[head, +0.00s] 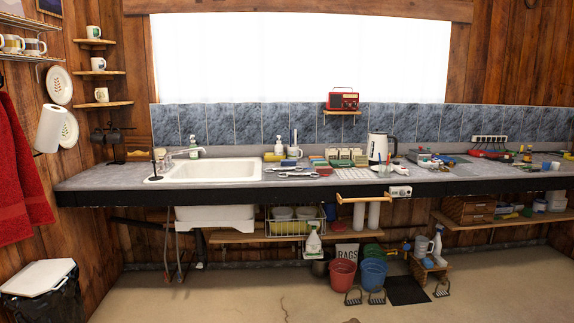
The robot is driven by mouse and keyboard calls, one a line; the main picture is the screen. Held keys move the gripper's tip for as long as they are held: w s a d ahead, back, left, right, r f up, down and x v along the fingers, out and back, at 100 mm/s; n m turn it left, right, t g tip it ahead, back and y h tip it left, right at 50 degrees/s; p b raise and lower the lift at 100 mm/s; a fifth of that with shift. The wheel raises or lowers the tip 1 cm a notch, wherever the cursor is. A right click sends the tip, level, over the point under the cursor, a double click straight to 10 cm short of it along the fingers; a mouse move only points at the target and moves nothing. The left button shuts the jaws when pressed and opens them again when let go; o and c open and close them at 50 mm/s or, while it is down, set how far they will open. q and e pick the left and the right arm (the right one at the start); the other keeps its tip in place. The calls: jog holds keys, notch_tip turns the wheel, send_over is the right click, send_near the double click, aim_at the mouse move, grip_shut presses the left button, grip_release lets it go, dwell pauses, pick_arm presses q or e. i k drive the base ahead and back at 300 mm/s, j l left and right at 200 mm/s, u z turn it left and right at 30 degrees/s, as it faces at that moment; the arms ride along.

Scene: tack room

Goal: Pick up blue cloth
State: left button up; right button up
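I cannot clearly make out the blue cloth from here. A small blue item (449,163) lies on the grey counter (225,192), right of the white kettle (378,148). It is too small to tell whether it is cloth. Neither of my grippers is in view.
The long counter holds a white sink (210,171) and several small items. Under it stand a red bucket (342,273), a blue bucket (373,274) and a dark mat (406,290). A bin (42,280) stands at left. The floor in front is mostly clear.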

aim_at(283, 163)
jog(key=i+l, duration=0.1)
jog(key=i, duration=0.3)
jog(key=i+l+u, duration=0.15)
jog(key=i, duration=0.3)
jog(key=i+l, duration=0.1)
jog(key=i, duration=0.3)
jog(key=u, duration=0.05)
